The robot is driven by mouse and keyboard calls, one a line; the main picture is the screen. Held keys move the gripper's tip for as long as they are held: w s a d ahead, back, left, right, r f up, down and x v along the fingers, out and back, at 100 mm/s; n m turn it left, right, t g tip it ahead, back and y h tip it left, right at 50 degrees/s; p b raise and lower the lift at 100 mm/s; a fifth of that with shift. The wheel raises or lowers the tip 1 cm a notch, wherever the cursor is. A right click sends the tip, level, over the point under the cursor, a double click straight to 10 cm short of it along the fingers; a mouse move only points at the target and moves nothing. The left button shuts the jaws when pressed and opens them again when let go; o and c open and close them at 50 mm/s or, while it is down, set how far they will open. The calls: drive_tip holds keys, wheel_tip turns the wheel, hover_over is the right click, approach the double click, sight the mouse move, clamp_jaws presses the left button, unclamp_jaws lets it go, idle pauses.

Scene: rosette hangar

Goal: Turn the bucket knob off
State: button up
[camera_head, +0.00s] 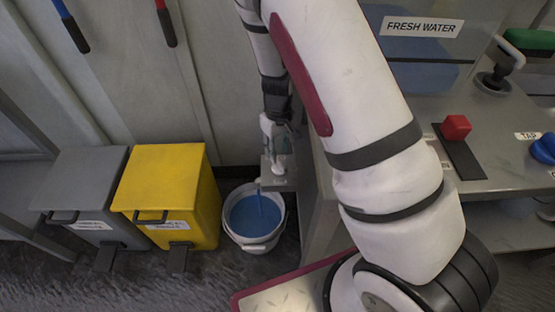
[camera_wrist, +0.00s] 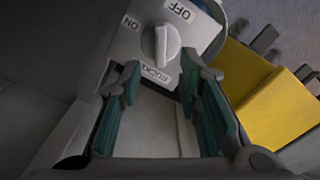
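The white bucket knob (camera_wrist: 161,46) sits on a light grey panel in the wrist view. Its ridge stands nearly upright in the picture. An ON label lies to its left, an OFF label to its upper right and a partly hidden BUCKET label below. My gripper (camera_wrist: 163,82) is open, its teal fingers apart below the knob and nothing between them. In the head view my gripper (camera_head: 275,140) points down above the small grey shelf (camera_head: 281,184). The white bucket (camera_head: 254,242) stands below, holding blue water, with a blue stream entering it.
A yellow bin (camera_head: 168,185) and a grey bin (camera_head: 85,190) stand left of the bucket. The yellow bin also shows in the wrist view (camera_wrist: 262,100). A counter with a red block (camera_head: 456,127) and a blue TAP knob (camera_head: 543,148) is at the right.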

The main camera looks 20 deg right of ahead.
sight(278, 161)
drive_tip(key=shift+f+b, duration=0.65)
drive_tip(key=shift+f, duration=1.7)
clamp_jaws()
